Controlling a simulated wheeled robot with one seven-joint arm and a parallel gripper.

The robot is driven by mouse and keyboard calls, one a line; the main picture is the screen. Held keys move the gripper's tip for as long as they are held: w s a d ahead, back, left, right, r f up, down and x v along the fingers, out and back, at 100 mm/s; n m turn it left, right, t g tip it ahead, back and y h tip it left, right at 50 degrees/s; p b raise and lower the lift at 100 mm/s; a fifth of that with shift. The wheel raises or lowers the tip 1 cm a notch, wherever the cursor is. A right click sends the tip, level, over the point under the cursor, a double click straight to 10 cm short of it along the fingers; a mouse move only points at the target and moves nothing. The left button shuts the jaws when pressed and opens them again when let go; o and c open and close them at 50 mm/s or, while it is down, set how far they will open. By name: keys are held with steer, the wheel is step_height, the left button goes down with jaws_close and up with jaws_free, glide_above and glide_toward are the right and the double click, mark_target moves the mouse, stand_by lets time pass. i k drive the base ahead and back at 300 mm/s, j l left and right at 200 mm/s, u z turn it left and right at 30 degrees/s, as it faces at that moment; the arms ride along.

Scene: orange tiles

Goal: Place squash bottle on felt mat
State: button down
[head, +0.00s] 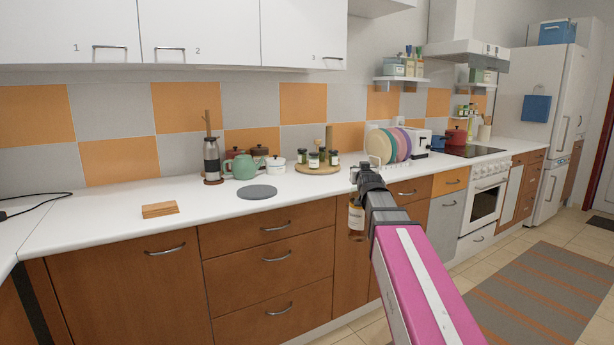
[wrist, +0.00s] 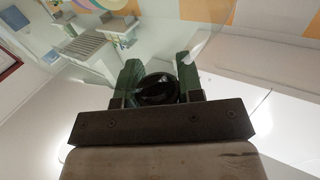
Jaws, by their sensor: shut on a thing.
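The squash bottle (head: 356,218), amber with a pale label, hangs upright below my gripper (head: 358,196) in the head view, in front of the brown cabinet fronts. My gripper is shut on its top. In the wrist view, the bottle's dark round cap (wrist: 157,90) sits between the two green fingers of my gripper (wrist: 159,82); the rest of the bottle is hidden there. The felt mat (head: 257,192) is a grey disc lying flat and bare on the white counter, left of the bottle and my gripper in the head view.
On the counter (head: 110,212) stand a green teapot (head: 240,167), a dark-topped glass flask (head: 212,160) and a round wooden tray (head: 317,169) with jars, all behind the mat. A wooden block (head: 160,209) lies to the left. Coloured plates (head: 385,145) stand behind my arm.

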mark_target(257, 191)
steer(key=i+l+u, duration=0.15)
steer(key=l, duration=0.2)
steer(key=i+l+u, duration=0.15)
steer(key=l, duration=0.2)
steer(key=l+u, duration=0.15)
steer(key=l, duration=0.2)
steer(key=i+l+u, duration=0.15)
steer(key=l, duration=0.25)
